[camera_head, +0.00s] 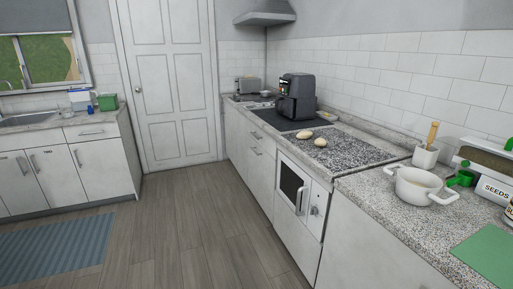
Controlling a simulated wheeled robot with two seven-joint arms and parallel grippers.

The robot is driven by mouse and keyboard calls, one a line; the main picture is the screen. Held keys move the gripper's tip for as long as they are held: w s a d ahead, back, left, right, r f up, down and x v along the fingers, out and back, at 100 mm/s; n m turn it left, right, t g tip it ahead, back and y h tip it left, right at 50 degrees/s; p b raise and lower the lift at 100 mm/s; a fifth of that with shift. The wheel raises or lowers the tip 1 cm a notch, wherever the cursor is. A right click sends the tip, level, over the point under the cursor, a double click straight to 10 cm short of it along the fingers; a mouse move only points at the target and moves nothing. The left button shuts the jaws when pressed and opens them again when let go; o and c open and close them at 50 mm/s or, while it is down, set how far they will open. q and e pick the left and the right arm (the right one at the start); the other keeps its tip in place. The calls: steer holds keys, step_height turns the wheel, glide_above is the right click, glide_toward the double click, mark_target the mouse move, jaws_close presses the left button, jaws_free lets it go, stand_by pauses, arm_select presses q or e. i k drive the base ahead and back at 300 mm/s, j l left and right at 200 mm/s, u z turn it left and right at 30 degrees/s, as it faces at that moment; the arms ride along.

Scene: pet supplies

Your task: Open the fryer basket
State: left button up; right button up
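A black air fryer (300,88) stands on the right-hand counter, toward its far end. Its basket (287,107) shows as the lower front part with a handle facing left, and it looks closed. The fryer sits by a dark stovetop-like surface (277,121). Neither of my grippers is in view.
Two pale oval items (312,135) lie on the speckled counter (350,150) near the fryer. A white pot (418,184), a mortar (426,157) and a seeds box (493,190) stand closer. An oven (294,190) is below.

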mark_target(284, 105)
steer(key=i+z, duration=0.15)
steer(key=i, duration=0.3)
steer(key=i+j+z, duration=0.1)
steer(key=i, duration=0.35)
steer(key=i+j+z, duration=0.15)
steer(key=i, duration=0.3)
